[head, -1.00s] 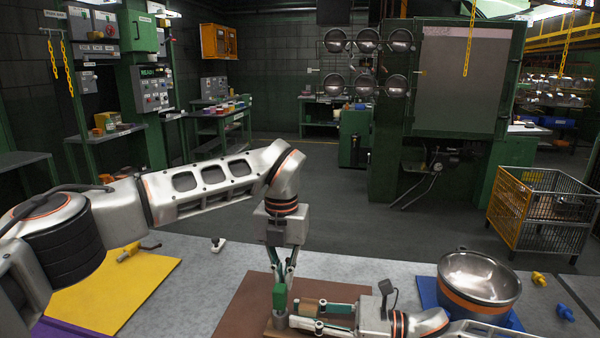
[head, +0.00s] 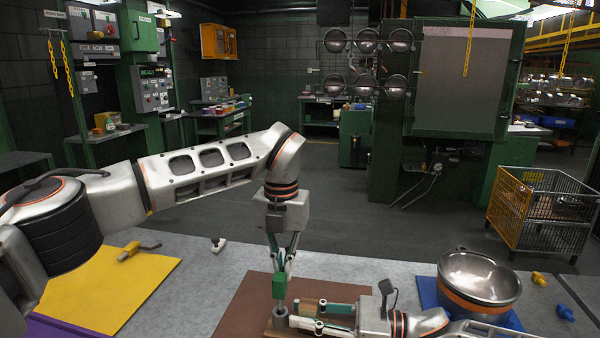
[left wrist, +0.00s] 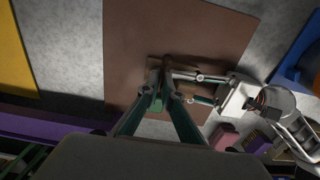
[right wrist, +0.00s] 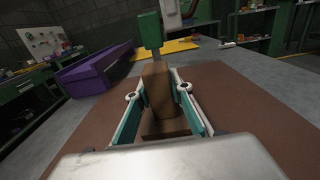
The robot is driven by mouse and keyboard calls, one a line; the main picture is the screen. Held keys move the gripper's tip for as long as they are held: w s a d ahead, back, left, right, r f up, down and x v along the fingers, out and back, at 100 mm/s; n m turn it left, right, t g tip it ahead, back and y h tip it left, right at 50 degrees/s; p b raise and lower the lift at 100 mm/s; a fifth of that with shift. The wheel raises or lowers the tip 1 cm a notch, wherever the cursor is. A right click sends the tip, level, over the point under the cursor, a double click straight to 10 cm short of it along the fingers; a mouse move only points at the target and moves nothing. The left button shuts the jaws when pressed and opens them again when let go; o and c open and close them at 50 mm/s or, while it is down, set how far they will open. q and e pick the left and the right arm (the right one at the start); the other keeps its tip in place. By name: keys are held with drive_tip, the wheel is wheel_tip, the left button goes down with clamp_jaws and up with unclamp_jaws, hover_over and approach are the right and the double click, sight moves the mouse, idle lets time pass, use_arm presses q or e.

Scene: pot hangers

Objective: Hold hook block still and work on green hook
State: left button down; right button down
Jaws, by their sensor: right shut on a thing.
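The green hook (head: 279,285) is upright between the fingertips of my left gripper (head: 280,270), which is shut on it. Its thin grey stem points down at a grey round piece (head: 280,316) by the hook block; I cannot tell whether the stem tip is inside it. The wooden hook block (head: 307,303) lies low over the brown mat. My right gripper (head: 310,314) is shut on it from the right. In the right wrist view the block (right wrist: 158,88) is between both fingers, with the green hook (right wrist: 150,29) above and behind it.
The brown mat (head: 240,307) lies on the grey table. A yellow mat (head: 105,290) with a yellow tool (head: 128,251) is left. A steel bowl (head: 479,276) on a blue mat is right, near yellow and blue pieces. A purple tray (right wrist: 95,70) shows in the right wrist view.

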use_arm(q)
drive_tip(key=shift+r, duration=1.35)
use_arm(e)
drive_tip(key=c, duration=1.7)
unclamp_jaws()
